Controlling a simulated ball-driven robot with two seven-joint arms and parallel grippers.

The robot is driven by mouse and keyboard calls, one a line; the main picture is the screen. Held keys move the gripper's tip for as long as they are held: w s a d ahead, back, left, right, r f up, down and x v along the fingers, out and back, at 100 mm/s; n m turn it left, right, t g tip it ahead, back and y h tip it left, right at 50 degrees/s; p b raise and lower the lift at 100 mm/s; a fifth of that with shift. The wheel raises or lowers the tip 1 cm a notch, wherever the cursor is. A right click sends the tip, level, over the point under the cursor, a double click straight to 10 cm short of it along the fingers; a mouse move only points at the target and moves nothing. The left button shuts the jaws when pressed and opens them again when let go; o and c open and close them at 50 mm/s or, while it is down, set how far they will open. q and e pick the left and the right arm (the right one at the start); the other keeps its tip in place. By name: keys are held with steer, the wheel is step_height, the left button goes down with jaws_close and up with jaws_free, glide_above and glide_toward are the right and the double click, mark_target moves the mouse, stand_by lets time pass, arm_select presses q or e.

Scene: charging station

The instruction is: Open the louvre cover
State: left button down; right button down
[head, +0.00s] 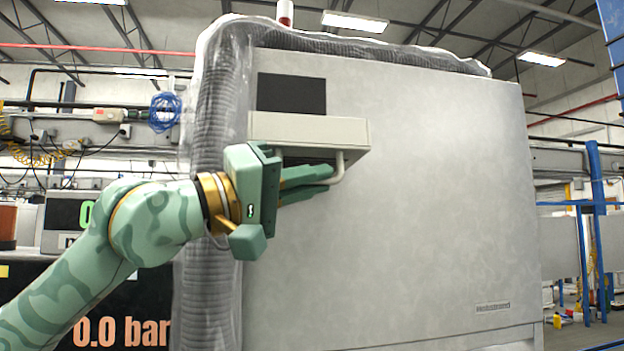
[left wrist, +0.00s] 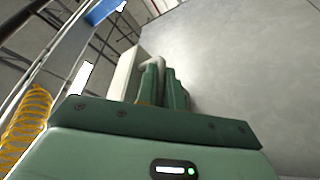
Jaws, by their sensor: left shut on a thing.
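The louvre cover (head: 308,128) is a pale beige panel on the front of a large grey cabinet. It juts out from the cabinet face, with dark areas above and below it. Its pale bar handle (head: 341,166) hangs at the right of its underside. My left gripper (head: 328,173) is shut on the handle, coming in from the left. In the left wrist view the cover (left wrist: 124,76) shows to the left of the green fingers (left wrist: 164,82), and the handle (left wrist: 158,65) curves at their tips. My right gripper is not in view.
The grey cabinet (head: 430,200) fills the middle and right. A ribbed grey hose (head: 212,110) runs up its left edge and over its top. A dark display reading "0.0 bar" (head: 125,332) stands at lower left, behind my left arm.

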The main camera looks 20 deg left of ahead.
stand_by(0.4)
arm_select(q)
steer(key=c, duration=1.5)
jaws_free()
steer(key=shift+a+f, duration=0.1)
steer(key=shift+a, duration=0.05)
steer(key=b+v, duration=0.3)
steer(key=v, duration=1.3)
steer(key=shift+a, duration=0.15)
